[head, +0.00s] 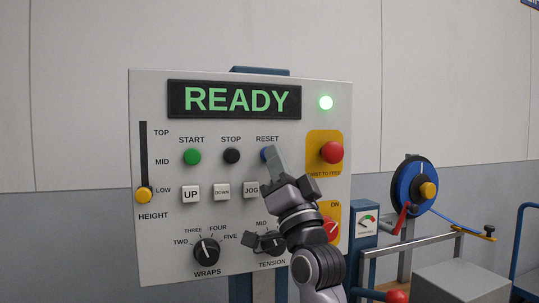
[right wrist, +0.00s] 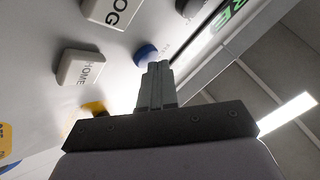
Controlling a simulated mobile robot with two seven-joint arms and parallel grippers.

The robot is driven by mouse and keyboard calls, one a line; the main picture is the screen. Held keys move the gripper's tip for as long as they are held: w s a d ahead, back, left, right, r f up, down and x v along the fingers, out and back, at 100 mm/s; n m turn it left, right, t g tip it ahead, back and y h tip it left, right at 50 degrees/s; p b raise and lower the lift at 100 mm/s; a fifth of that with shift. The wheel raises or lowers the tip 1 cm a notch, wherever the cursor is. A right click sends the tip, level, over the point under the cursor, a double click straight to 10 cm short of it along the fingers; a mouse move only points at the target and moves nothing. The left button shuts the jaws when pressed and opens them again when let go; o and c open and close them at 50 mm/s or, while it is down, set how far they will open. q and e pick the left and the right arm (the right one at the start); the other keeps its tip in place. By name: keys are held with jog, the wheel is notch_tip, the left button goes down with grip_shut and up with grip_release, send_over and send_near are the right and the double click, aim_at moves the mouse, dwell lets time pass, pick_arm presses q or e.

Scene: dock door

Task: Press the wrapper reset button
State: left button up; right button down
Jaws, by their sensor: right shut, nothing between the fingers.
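The blue reset button (head: 264,154) sits under the RESET label on the white control panel (head: 150,250). My right gripper (head: 273,152) is shut and empty, its fingertips in front of the button and covering its right part. In the right wrist view the blue button (right wrist: 146,53) shows just past the closed fingertips (right wrist: 156,66). I cannot tell whether the fingertips touch it. The display (head: 236,100) reads READY, and a green lamp (head: 326,102) is lit at its right. My left gripper is not in view.
The black STOP button (head: 231,156) and green START button (head: 192,157) are left of RESET. The JOG button (head: 251,190) lies below, and a white HOME button (right wrist: 80,68) shows in the wrist view. A red mushroom button (head: 332,152) is at the right.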

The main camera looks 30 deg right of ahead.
jog(key=shift+s+a+f, duration=0.1)
jog(key=shift+s+a, duration=0.05)
jog(key=shift+s, duration=0.55)
jog(key=s, duration=0.2)
jog(key=s+a+p, duration=0.1)
jog(key=s, duration=0.2)
jog(key=shift+a, duration=0.1)
jog(key=shift+w, duration=0.1)
dwell(0.6)
jog(key=w+a+f+n+g+y, duration=0.1)
jog(key=a+f+n+g+y, duration=0.15)
jog(key=f, duration=0.95)
jog(key=w+a+f+n+g+y, duration=0.1)
jog(key=f+n+g, duration=0.15)
jog(key=f, duration=0.85)
jog(key=w+a+f+n+g+y, duration=0.15)
jog(key=f+g, duration=0.25)
jog(key=f, duration=0.8)
jog(key=s+a+f+n+g, duration=0.2)
jog(key=s+f+g, duration=0.1)
jog(key=s+f, duration=0.7)
jog(key=s+a+f+n+g+y, duration=0.1)
jog(key=s+f+g, duration=0.3)
jog(key=s+f, duration=0.6)
notch_tip(320, 180, down, 5)
jog(key=shift+a+f+n+g, duration=0.2)
jog(key=shift+a+n+g, duration=0.1)
jog(key=shift+a+n, duration=0.45)
